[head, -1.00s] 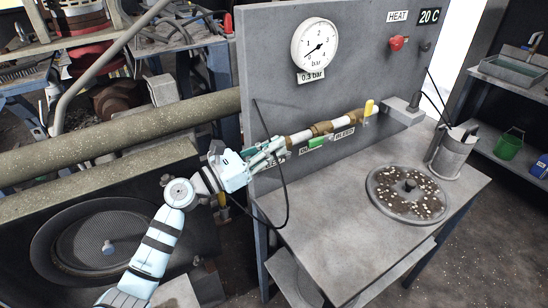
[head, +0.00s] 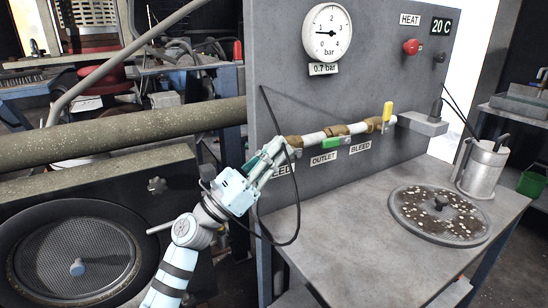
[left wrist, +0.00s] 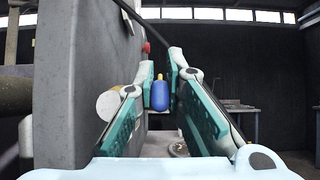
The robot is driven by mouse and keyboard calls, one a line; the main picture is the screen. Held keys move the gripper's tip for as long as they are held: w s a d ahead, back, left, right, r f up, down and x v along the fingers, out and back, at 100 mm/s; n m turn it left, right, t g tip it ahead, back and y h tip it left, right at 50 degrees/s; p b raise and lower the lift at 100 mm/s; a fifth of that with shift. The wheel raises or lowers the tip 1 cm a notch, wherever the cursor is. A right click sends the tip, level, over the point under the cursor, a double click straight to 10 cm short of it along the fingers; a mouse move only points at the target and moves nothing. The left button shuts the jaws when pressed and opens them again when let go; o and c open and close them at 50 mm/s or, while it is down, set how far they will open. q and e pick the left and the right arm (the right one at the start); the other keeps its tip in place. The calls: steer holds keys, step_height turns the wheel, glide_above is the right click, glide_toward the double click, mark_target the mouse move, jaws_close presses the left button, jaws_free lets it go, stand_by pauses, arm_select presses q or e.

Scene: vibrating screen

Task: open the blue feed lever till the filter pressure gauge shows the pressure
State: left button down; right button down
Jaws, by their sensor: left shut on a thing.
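The blue feed lever (left wrist: 160,97) stands between the fingers of my left gripper (head: 277,155) in the left wrist view. The gripper is shut on it. In the head view the fingers hide the lever, at the left end of the pipe by the partly covered FEED label (head: 283,170). The round white pressure gauge (head: 327,33) is on the panel above. Its needle points left, a little short of 1, and the plate below reads 0.7 bar (head: 324,69). My right gripper is not in view.
On the same pipe are the green outlet lever (head: 332,142), lying along it, and the yellow bleed lever (head: 387,111), upright. A black cable (head: 297,215) loops by my gripper. A round sieve plate (head: 440,232) and a metal jug (head: 482,170) stand on the bench.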

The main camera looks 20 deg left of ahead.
arm_select(q)
steer(key=shift+f, duration=0.1)
steer(key=c, duration=1.7)
jaws_free()
steer(key=shift+o, duration=0.3)
